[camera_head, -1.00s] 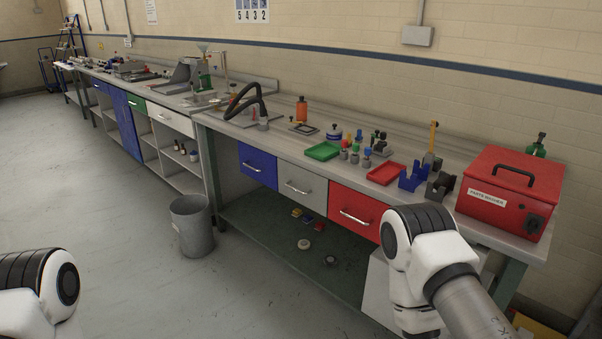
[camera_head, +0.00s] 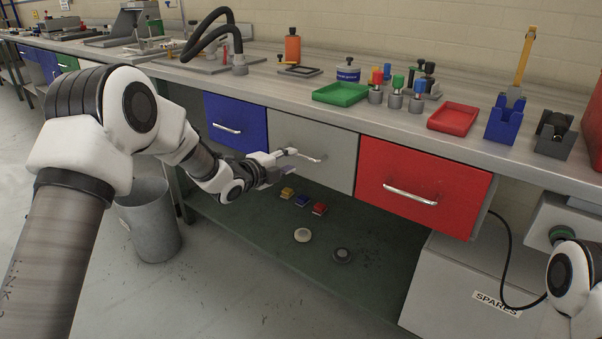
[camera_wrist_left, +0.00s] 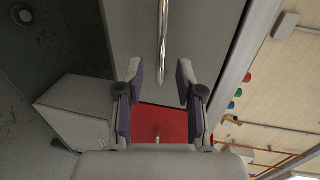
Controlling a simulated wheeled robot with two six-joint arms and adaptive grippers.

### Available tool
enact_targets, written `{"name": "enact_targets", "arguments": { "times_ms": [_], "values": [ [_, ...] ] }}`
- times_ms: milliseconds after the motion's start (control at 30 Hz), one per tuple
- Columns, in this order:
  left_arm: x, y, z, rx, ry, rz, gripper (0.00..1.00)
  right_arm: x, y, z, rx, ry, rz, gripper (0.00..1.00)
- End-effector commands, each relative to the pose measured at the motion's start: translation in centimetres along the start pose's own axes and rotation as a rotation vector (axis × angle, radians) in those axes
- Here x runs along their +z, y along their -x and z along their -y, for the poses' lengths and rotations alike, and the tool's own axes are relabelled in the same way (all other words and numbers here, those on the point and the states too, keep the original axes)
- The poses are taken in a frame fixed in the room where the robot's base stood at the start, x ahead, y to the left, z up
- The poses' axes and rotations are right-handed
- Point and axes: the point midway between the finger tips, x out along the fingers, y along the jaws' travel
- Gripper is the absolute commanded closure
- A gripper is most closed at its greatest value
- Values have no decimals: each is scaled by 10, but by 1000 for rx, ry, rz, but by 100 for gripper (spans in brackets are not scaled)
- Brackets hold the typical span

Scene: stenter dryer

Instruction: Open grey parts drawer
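The grey drawer (camera_head: 338,143) sits under the bench top between a blue and a red drawer. Its front looks flush with the blue one. It has a metal bar handle (camera_head: 313,157). My left gripper (camera_head: 286,160) is in front of the grey drawer, close to the handle's left end. My right gripper is out of view; only part of the right arm shows.
The blue drawer (camera_head: 238,123) and red drawer (camera_head: 418,182) flank the grey one; the red one's right side shows. A grey bin (camera_head: 150,225) stands at left. A box labelled SPARES (camera_head: 455,285) is at lower right. Small items lie on the shelf (camera_head: 270,240).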

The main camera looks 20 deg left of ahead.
Motion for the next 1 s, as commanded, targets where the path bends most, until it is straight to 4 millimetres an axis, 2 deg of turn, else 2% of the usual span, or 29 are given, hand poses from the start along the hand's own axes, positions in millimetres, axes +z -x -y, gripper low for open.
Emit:
{"name": "enact_targets", "arguments": {
  "times_ms": [100,300,567,600,700,1000],
  "values": [
    [-1,-25,-2,1,-1,-1,63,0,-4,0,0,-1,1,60],
    [-1,-54,-2,3,4,1,63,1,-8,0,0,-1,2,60],
    [-1,-58,-2,4,7,1,63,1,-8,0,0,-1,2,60],
    [-1,-58,-2,4,7,1,70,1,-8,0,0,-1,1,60],
    [-1,-58,-2,4,7,1,100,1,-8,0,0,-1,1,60],
    [0,-58,-2,4,8,2,100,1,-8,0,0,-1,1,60]
  ]
}}
